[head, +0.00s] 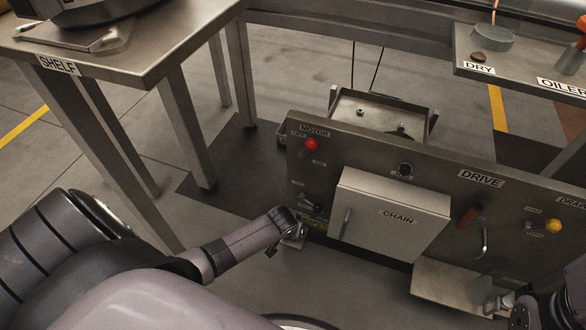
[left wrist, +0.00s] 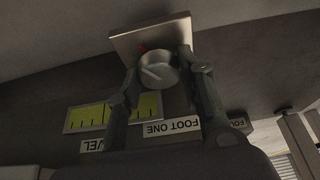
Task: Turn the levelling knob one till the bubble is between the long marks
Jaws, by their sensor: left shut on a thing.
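The levelling knob (left wrist: 158,70) is a round grey knob with a pale line across its face, in front of a square plate with a red mark. The label FOOT ONE (left wrist: 171,127) is below it. My left gripper (left wrist: 165,76) is shut on the knob, one finger on each side. In the head view my left gripper (head: 297,236) is at the drive panel's lower left and hides the knob. The yellow-green level (left wrist: 88,116) has dark marks, is partly covered by a finger, and its bubble cannot be made out. My right gripper (head: 520,305) is dark and cut off at the lower right.
The DRIVE panel (head: 462,215) carries a CHAIN cover (head: 390,235), a red MOTOR knob (head: 311,144) and a yellow knob (head: 553,226). A metal shelf table (head: 165,50) stands at the upper left. A second bench (head: 520,70) is at the upper right.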

